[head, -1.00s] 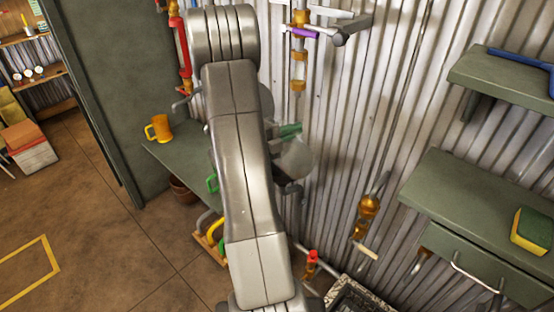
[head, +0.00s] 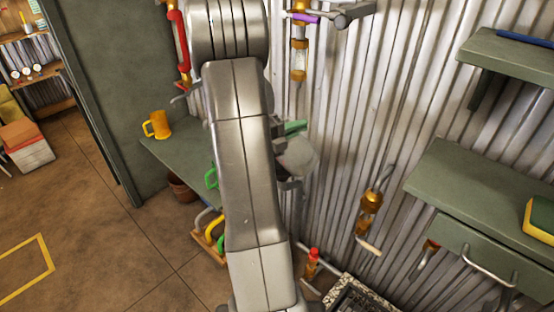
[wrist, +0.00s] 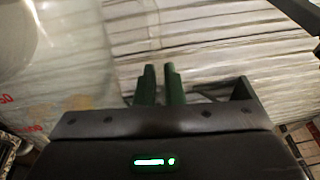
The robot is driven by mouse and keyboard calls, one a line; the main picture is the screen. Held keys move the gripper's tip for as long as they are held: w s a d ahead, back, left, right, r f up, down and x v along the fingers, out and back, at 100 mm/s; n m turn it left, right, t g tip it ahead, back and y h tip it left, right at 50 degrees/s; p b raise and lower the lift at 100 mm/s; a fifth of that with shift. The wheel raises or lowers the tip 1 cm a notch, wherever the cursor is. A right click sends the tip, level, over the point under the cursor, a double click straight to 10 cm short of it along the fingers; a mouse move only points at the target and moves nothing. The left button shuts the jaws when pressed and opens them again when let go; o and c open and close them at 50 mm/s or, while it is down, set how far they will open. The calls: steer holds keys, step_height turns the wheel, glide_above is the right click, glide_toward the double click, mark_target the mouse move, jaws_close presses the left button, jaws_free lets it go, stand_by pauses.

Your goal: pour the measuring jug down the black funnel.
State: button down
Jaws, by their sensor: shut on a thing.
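The measuring jug (head: 298,158) is a pale, see-through vessel beside my forearm in the head view, partly hidden by my arm. It also fills the left side of the wrist view (wrist: 62,75), large and close, with red markings on its wall. My gripper (wrist: 160,85) shows two dark green upright pieces close together at its middle; I cannot tell whether they are fingers or part of the jug's handle. It is shut on the jug, held in front of the corrugated wall. I cannot make out the black funnel; my arm may hide it.
A green handle shows behind my arm. Grey-green shelves (head: 480,185) jut out at right.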

mark_target(311, 149)
steer(key=shift+s+d+f+m+b, duration=0.25)
steer(key=shift+s+f+m+b, duration=0.15)
steer(key=shift+b, duration=0.65)
steer(key=shift+s+d+f+m+b, duration=0.25)
steer(key=shift+s+f+b, duration=0.25)
steer(key=shift+b, duration=0.55)
steer(key=s+m+b, duration=0.1)
steer(key=s+d+f+b, duration=0.1)
steer(key=s+d+m+b, duration=0.1)
steer(key=s, duration=0.1)
steer(key=shift+f+m, duration=0.2)
steer(key=shift+m, duration=0.15)
steer(key=shift+s+d+f+m+g+b, duration=0.2)
steer(key=shift+s+f+m+g+b, duration=0.15)
steer(key=shift+f+m+b, duration=0.5)
steer(key=shift+s+d+f+m+b, duration=0.3)
steer(key=shift+s+m+b, duration=0.2)
steer(key=shift+b, duration=0.45)
steer(key=s+d+f+m+b, duration=0.1)
steer(key=s+f+m+b, duration=0.2)
steer(key=f+b, duration=0.6)
steer(key=s+d+f+m+b, duration=0.2)
steer(key=f+m+b, duration=0.6)
steer(key=b, duration=0.6)
steer(key=shift+s+f+g, duration=0.35)
steer(key=shift+s+f, duration=0.1)
steer(key=shift+f, duration=0.8)
steer(key=shift+m, duration=0.25)
